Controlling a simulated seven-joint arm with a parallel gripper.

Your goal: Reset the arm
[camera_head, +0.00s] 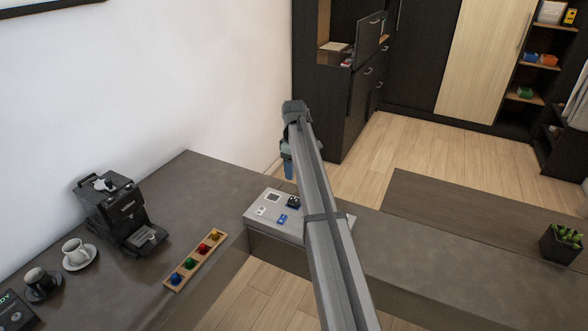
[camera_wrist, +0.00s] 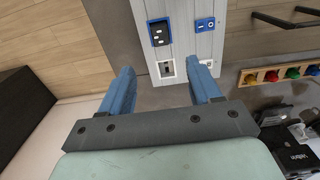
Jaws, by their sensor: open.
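My arm (camera_head: 325,225) reaches from the bottom of the head view up to the back of the counter. My gripper (camera_head: 287,170) hangs at its far end, pointing down, partly hidden by the arm. In the wrist view my gripper (camera_wrist: 160,66) has its two blue fingers wide apart, with nothing held between them. A light grey panel (camera_head: 268,228) with sockets and switches lies on the counter, partly behind the arm. In the wrist view the panel (camera_wrist: 183,38) lies beyond the fingertips, and a pale switch shows between them.
A black coffee machine (camera_head: 125,215), white cup (camera_head: 75,250), dark cup (camera_head: 40,280) and wooden strip of coloured capsules (camera_head: 178,284) stand on the left counter (camera_head: 190,180). A potted plant (camera_head: 562,243) stands at right. The right counter (camera_head: 440,255) is mostly clear.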

